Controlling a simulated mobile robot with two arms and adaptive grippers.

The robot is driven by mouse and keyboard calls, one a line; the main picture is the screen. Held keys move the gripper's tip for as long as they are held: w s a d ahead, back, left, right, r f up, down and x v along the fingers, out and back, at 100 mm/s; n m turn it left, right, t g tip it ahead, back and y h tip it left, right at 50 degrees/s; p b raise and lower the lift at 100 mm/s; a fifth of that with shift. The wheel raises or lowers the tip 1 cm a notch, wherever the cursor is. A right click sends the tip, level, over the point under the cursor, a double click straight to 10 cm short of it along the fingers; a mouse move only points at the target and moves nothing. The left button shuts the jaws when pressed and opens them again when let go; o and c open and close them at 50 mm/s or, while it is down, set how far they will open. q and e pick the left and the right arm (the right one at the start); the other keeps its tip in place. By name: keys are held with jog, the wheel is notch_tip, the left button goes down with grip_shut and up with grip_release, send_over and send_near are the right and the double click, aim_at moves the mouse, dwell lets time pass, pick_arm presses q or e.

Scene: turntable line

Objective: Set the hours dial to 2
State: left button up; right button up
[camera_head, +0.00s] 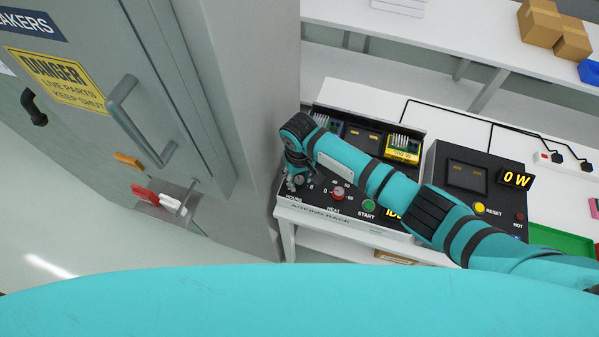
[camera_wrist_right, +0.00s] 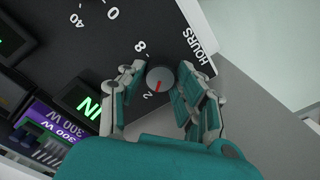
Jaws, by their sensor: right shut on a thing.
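In the head view my right gripper (camera_head: 296,181) is at the panel's left front corner and largely hides the dial. My left gripper is out of view.
A red heat dial (camera_head: 338,193) and a green START button (camera_head: 368,206) lie just right of my gripper. A grey cabinet (camera_head: 245,90) stands close on the left. A second black unit (camera_head: 468,180) reading 0 W stands to the right.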

aim_at(299, 180)
jog(key=shift+r+m+p, duration=0.1)
jog(key=shift+m+p, duration=0.25)
jog(key=shift+m, duration=0.15)
jog(key=o, duration=1.2)
jog(key=shift+c, duration=0.2)
jog(key=shift+r, duration=0.1)
notch_tip(299, 180, up, 12)
